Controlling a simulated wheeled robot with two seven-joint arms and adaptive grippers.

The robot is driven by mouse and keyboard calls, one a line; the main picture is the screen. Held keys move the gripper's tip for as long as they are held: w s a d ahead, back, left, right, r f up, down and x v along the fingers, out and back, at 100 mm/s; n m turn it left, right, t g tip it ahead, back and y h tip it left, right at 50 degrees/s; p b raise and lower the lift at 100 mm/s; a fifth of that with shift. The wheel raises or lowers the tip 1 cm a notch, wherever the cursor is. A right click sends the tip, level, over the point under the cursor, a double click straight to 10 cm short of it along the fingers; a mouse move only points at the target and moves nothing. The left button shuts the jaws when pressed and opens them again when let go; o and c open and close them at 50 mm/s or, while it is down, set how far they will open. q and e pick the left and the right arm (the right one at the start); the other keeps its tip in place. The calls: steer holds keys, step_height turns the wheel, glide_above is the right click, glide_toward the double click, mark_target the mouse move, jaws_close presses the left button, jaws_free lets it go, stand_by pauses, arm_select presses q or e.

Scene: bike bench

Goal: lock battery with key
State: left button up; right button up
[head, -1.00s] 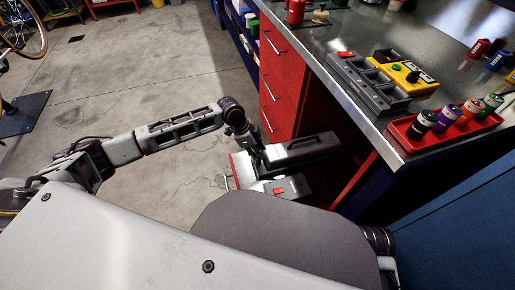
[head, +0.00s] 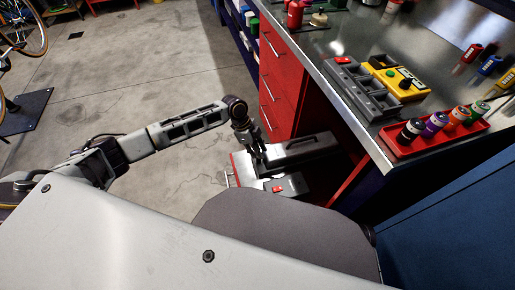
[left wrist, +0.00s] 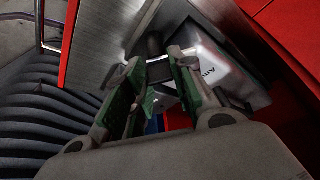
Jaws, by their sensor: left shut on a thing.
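My left gripper (head: 258,153) reaches down beside the bench, over a low grey unit. A long dark grey block (head: 300,147), which looks like the battery, lies there just right of the gripper. The keyhole cannot be made out. My right gripper is not in view.
The red drawer cabinet (head: 280,82) stands close behind the gripper. The steel bench top (head: 345,48) overhangs to the right, with a yellow device (head: 398,80), a grey tray and a red tray (head: 398,145) of bottles. Open floor (head: 130,75) lies to the left.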

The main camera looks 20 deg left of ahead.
arm_select(q)
steer(key=m+g, duration=0.1)
steer(key=m, duration=0.2)
steer(key=shift+d+p, duration=0.1)
steer(key=shift+p, duration=0.3)
steer(key=m, duration=0.2)
steer(key=m+g+y, duration=0.1)
steer(key=m, duration=0.1)
steer(key=shift+w+g, duration=0.1)
steer(key=shift+g, duration=0.2)
steer(key=shift+m+y, duration=0.3)
steer(key=shift+m, duration=0.6)
steer(key=shift+m+g, duration=0.3)
steer(key=shift+m, duration=0.1)
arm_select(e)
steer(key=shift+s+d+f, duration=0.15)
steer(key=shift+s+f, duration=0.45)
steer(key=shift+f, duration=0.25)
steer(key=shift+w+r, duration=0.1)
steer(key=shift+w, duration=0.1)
arm_select(q)
steer(key=o, duration=1)
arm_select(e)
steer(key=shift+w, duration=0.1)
